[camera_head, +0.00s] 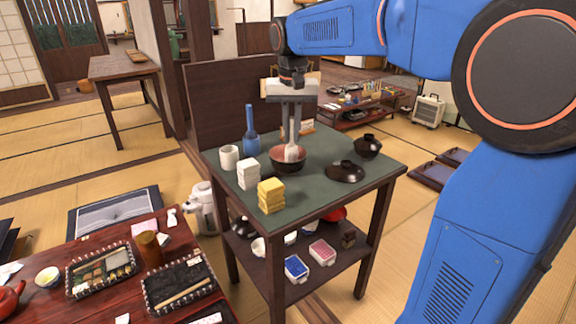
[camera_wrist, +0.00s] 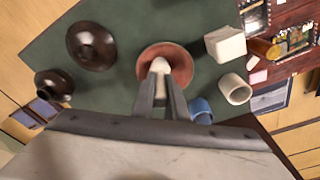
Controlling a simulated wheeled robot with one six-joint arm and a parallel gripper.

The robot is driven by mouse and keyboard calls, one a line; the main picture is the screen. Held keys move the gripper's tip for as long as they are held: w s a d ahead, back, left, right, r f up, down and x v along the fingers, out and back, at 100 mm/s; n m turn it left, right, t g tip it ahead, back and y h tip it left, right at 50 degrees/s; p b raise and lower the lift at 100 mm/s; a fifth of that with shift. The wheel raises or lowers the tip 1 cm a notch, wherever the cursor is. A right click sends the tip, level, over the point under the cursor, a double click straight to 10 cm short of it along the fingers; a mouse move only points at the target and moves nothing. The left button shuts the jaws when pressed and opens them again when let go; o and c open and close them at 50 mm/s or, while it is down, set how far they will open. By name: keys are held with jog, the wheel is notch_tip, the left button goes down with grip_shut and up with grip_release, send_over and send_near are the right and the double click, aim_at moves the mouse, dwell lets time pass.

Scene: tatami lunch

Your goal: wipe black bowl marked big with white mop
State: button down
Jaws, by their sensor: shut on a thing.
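The bowl (camera_head: 275,163) stands upright on the green-topped table, dark outside and reddish-brown inside. It also shows in the wrist view (camera_wrist: 181,62). I cannot read any marking on it. My gripper (camera_head: 291,143) points down over the bowl and is shut on the white mop (camera_head: 291,154). The mop's pale head shows between the fingers in the wrist view (camera_wrist: 159,66). It reaches into the bowl's opening; I cannot tell whether it touches the inside. The mop's upper part is hidden by the fingers.
A dark upright panel (camera_head: 215,105) rises behind.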

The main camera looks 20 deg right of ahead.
jog(key=n, duration=0.7)
jog(key=shift+w+y, duration=0.15)
jog(key=shift+y, duration=0.25)
jog(key=n, duration=0.6)
jog(key=shift+w+f+n+g+y, duration=0.1)
jog(key=shift+n+g+y, duration=0.2)
jog(key=shift+n+y, duration=0.1)
jog(key=m, duration=0.3)
jog(key=shift+m, duration=0.3)
jog(key=m, duration=0.3)
jog(key=shift+w+m+h, duration=0.1)
jog(key=shift+m+h, duration=0.3)
jog(key=m, duration=0.6)
jog(key=shift+w+m+h, duration=0.1)
jog(key=shift+m+h, duration=0.2)
jog(key=shift+h, duration=0.1)
